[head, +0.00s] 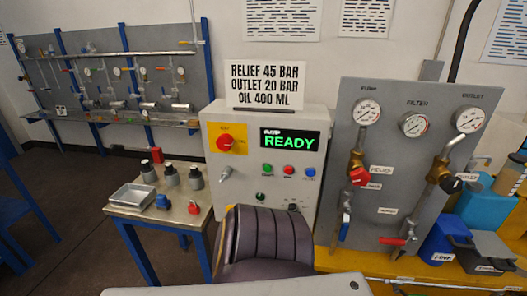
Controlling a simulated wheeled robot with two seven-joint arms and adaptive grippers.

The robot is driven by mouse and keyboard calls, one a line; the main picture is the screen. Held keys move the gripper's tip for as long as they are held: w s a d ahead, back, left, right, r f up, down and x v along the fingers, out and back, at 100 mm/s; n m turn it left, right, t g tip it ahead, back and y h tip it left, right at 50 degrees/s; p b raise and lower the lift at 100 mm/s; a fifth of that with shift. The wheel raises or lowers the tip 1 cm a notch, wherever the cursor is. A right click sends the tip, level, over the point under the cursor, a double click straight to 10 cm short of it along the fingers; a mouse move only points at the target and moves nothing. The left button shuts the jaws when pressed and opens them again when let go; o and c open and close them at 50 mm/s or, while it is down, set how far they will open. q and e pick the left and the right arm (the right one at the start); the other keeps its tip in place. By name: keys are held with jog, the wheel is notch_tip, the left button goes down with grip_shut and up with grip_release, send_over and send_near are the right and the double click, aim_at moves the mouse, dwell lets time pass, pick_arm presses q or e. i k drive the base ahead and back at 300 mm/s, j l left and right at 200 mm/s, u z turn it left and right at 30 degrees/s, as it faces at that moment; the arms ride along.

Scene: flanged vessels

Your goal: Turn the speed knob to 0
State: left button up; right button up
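The control cabinet (262,170) stands in the middle of the head view, with a lit green READY display (290,142). A small dark knob (262,197) sits low on its front, just above a dark ridged shape. Its label and pointer are too small to read, so I cannot tell its setting or whether it is the speed knob. A grey lever or switch (226,173) is on the left of the front. Neither of my grippers is in view.
A red knob on a yellow plate (226,142) and green, red and blue buttons (288,170) are also on the cabinet. A small table (150,216) with parts stands left. A gauge panel (400,170) with valves stands right. The dark ridged shape (266,240) blocks the cabinet's lower front.

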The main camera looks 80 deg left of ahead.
aim_at(292, 206)
jog(key=u, duration=2.75)
